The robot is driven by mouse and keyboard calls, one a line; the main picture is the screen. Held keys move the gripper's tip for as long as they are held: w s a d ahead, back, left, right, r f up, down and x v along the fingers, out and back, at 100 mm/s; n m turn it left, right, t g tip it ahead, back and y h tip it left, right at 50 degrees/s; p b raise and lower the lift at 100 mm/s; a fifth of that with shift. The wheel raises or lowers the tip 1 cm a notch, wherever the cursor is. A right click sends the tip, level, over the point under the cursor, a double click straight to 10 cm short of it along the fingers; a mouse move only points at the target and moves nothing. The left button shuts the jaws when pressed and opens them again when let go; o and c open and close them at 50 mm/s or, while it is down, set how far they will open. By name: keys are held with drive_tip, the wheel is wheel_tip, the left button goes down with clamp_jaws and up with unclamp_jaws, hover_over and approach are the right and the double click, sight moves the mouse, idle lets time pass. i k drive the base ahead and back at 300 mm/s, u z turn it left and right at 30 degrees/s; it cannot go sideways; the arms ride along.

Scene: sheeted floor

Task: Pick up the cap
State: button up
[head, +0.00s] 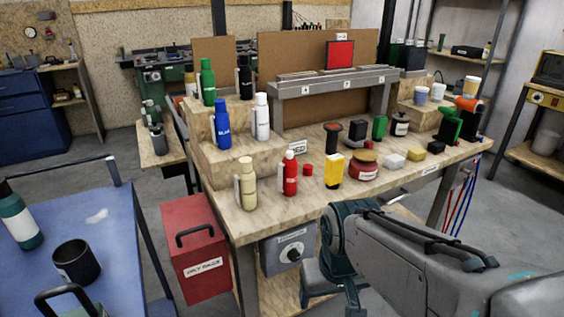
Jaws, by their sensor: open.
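A small red cylindrical piece (308,169), which looks like the cap, stands on the wooden workbench (275,222). It is just right of the red bottle (290,175) and left of a yellow item with a black base (334,170). A larger dark-red round container with a lid (364,165) stands farther right. My gripper (330,248) is at the lower middle, in front of the bench's front edge and nearer to me than the red piece. It is open and apart from the bench items. My arm hides part of the bench's front.
A cream bottle (247,185) stands near the front left corner. Blue (223,127), white (261,117) and green (208,82) bottles stand on wooden steps. A grey shelf (330,84) crosses the back. A red box (193,245) is left of the bench, near a blue table (95,225).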

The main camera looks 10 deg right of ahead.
sight(308, 167)
drive_tip(key=z, duration=0.55)
drive_tip(key=i, duration=0.9)
drive_tip(key=u, duration=0.55)
